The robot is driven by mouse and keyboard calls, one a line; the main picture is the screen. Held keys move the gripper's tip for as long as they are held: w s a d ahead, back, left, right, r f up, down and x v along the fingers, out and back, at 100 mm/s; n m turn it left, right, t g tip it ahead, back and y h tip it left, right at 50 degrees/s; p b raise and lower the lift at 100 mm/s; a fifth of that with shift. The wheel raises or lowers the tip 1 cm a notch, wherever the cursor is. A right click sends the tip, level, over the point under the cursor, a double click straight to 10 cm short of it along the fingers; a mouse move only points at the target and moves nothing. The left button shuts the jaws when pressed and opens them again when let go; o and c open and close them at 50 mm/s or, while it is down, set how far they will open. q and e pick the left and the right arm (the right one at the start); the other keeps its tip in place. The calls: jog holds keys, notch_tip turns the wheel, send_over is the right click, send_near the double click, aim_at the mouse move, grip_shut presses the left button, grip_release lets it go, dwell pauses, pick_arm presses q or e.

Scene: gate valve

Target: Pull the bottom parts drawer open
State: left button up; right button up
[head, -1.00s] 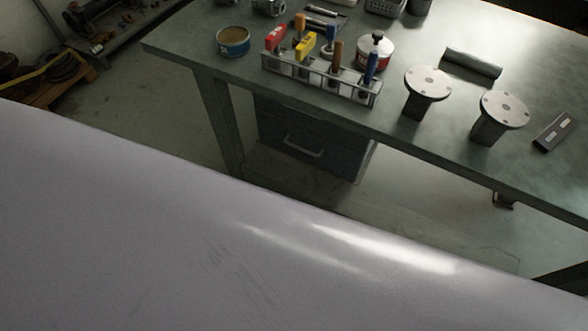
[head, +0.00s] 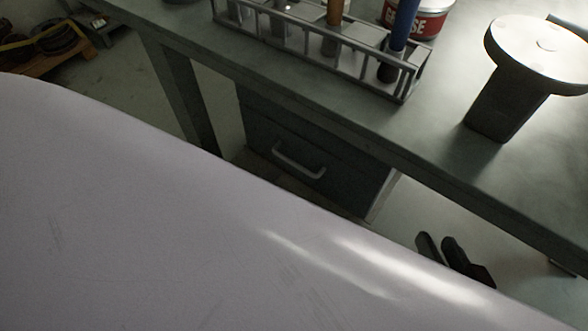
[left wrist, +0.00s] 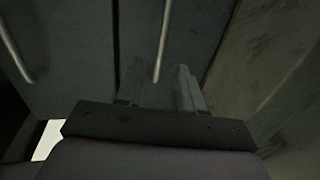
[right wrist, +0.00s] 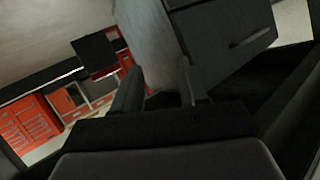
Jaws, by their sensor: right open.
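The dark drawer unit stands under the bench. Its upper drawer's handle (head: 300,162) shows in the head view; the bottom drawer is hidden there behind a pale surface. In the left wrist view the bottom drawer front (left wrist: 195,35) fills the middle, with its bar handle (left wrist: 163,40) running toward my left gripper (left wrist: 160,80). Those fingers are apart, one on each side of the handle's near end in the picture; contact cannot be told. My right gripper (right wrist: 157,78) is open and empty beside the unit (right wrist: 225,40); it also shows in the head view (head: 436,242).
The bench (head: 440,150) overhangs the unit, with a leg (head: 190,110) to its left. A tool rack (head: 320,50), a grease tin (head: 425,18) and a flanged post (head: 510,90) stand on top. Red cabinets (right wrist: 30,120) stand far off in the right wrist view.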

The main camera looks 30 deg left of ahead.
pick_arm(q)
jog(key=a+b+x, duration=0.1)
jog(key=b+x, duration=0.2)
jog(key=x, duration=0.4)
jog(key=shift+w+d, duration=0.25)
jog(key=shift+d, duration=0.2)
jog(key=shift+f, duration=0.1)
jog(key=shift+c, duration=0.3)
grip_shut()
